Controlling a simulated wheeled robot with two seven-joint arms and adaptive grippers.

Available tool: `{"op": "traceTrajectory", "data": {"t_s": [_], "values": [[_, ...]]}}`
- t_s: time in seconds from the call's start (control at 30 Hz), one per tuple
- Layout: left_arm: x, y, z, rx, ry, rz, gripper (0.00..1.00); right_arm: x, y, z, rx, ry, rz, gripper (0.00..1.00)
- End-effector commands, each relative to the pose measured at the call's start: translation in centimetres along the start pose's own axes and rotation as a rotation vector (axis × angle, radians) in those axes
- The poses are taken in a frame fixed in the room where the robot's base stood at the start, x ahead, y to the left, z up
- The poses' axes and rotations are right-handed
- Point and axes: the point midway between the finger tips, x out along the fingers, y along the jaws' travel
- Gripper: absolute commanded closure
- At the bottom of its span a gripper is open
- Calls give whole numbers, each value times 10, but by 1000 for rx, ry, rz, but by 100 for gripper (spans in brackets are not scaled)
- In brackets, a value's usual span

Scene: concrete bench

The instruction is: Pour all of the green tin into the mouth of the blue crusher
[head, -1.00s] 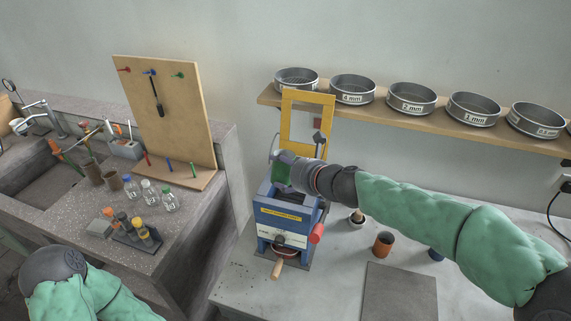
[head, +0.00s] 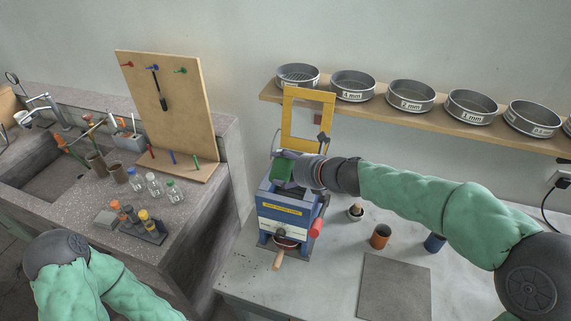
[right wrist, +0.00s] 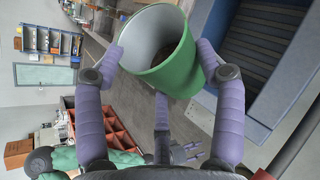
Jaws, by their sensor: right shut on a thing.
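The green tin (head: 282,169) is in my right gripper (head: 300,168), just above the top of the blue crusher (head: 284,211). In the right wrist view the tin (right wrist: 178,66) sits between purple fingers (right wrist: 165,75) that are shut on it. The tin is tilted, with its pale inside showing and a dark patch low in it; I cannot tell if that is its contents. The crusher's slatted blue mouth (right wrist: 262,48) is beside the tin in that view. In the head view the tin and gripper hide part of the mouth. My left gripper is out of view.

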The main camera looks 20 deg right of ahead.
Motion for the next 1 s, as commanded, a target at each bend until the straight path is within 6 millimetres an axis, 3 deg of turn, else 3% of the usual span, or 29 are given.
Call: {"op": "traceTrajectory", "data": {"t_s": [1.0], "values": [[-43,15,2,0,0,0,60,-1,0,1,261,97,111,70]]}}
